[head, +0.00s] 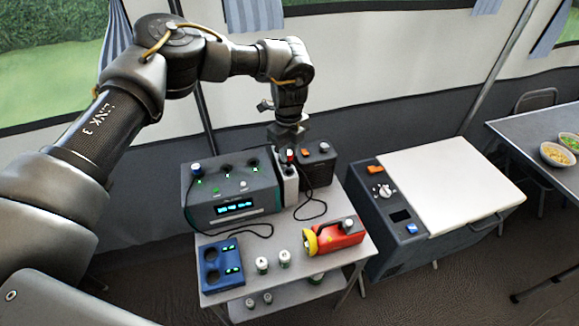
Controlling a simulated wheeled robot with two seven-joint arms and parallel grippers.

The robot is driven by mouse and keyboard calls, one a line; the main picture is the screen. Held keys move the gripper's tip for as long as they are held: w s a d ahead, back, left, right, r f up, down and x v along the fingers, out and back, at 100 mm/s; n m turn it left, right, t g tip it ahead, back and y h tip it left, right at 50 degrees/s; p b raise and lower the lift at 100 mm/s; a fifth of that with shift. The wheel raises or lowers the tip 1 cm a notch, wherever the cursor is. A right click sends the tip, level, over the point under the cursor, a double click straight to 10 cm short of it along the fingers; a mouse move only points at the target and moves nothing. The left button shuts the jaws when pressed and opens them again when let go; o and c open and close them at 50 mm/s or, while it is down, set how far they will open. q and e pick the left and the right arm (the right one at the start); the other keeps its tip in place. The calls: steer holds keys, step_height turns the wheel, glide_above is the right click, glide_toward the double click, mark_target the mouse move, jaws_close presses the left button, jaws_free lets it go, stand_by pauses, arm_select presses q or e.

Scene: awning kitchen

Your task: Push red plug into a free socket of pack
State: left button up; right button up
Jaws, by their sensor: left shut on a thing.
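My left gripper (289,136) points down over the back of the small table and is shut on the red plug (290,155). The plug is just above a narrow white block (290,186); I cannot tell whether they touch. The grey-green pack (236,211) with a lit display stands left of the gripper. Its top has several socket positions with green lights, and a blue-and-white plug (196,168) stands at the left one. The gripper's fingers and the small scale hide the plug's details. My right gripper is not in view.
Black cables lie on the table (357,250). In front are a red-and-yellow torch (335,237), a blue charger (221,265) and small white cylinders (262,265). A cool box (440,190) stands at right.

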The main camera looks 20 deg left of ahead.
arm_select(q)
steer(key=r, duration=0.1)
steer(key=r+p, duration=0.1)
steer(key=shift+a+r, duration=0.3)
steer(key=shift+a, duration=0.1)
steer(key=a+f, duration=0.3)
steer(key=a, duration=0.8)
steer(key=shift+w+f+p, duration=0.3)
steer(key=shift+w, duration=0.05)
steer(key=shift+f+p, duration=0.15)
steer(key=shift+p, duration=0.15)
steer(key=shift+f, duration=0.25)
stand_by(0.3)
steer(key=shift+f+b, duration=0.35)
steer(key=shift+f, duration=0.55)
stand_by(0.4)
